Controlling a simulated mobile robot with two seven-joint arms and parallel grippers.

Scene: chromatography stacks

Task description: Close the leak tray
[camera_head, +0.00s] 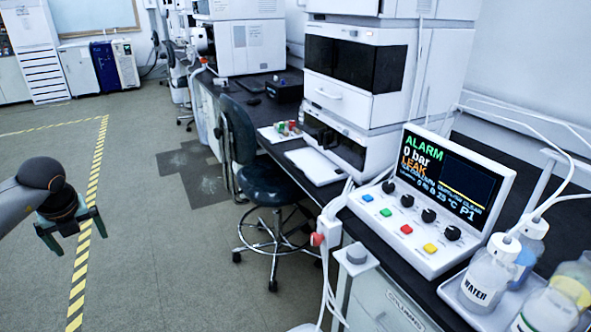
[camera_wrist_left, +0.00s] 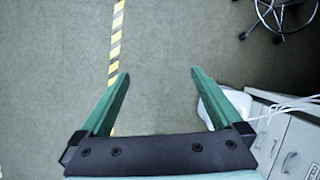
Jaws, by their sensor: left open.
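The leak tray appears to be the flat white tray (camera_head: 315,166) sticking out at the foot of the white instrument stack (camera_head: 352,95), over the dark bench top. My left gripper (camera_head: 72,236) is at the far left of the head view, above the floor and well apart from the tray. In the left wrist view, its two green fingers (camera_wrist_left: 158,76) are spread with nothing between them. The tray cannot be made out in the left wrist view. My right gripper is not in view.
A control panel (camera_head: 432,200) with an alarm screen and solvent bottles (camera_head: 490,274) stands on the near bench. A wheeled chair (camera_head: 268,190) stands before the bench, left of the tray. Small colored-cap vials (camera_head: 287,128) sit beside the tray. Floor at left is clear.

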